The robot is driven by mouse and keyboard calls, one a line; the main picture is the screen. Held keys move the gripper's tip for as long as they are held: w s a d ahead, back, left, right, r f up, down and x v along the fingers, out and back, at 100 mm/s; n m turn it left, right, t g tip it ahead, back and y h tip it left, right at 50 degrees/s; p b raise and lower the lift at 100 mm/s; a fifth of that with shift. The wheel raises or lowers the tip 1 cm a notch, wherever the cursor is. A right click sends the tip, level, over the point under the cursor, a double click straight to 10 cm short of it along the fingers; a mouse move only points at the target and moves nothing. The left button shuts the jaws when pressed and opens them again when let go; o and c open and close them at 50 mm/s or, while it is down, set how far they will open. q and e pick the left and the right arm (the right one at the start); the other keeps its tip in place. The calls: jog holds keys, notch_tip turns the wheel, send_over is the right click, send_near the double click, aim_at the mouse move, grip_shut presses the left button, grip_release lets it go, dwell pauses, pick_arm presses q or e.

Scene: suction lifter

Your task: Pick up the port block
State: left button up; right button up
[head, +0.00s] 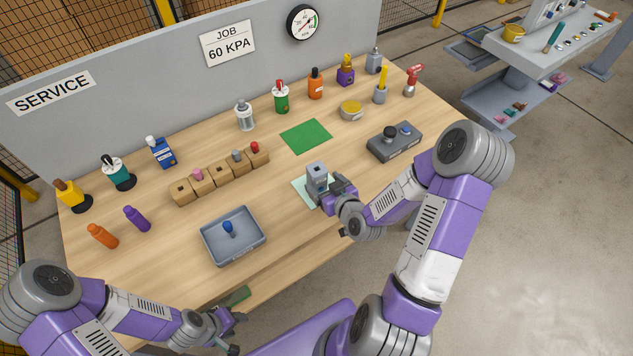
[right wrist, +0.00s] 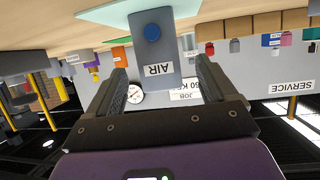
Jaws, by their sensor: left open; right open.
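The port block (head: 317,175) is a grey upright block standing on a pale green mat (head: 301,191) near the table's front edge. In the right wrist view, which is upside down, the port block (right wrist: 152,48) shows an AIR label and a round blue port. My right gripper (head: 330,190) is at the block from the front right. In the wrist view its two open fingers (right wrist: 165,80) stand on either side of the block, with gaps visible.
A grey tray (head: 205,238) with a blue knobbed part lies to the left. A wooden peg rack (head: 222,174) stands behind it. A grey box with knobs (head: 394,143) is to the right. A green mat (head: 306,136) lies bare behind the block. Several bottles line the back.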

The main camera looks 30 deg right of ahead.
aim_at(321, 180)
jog(key=shift+w, duration=0.2)
jog(key=x, duration=0.5)
jog(key=shift+d, duration=0.1)
jog(key=shift+c, duration=0.3)
jog(key=c, duration=1)
jog(key=shift+c, duration=0.3)
jog(key=shift+r, duration=0.1)
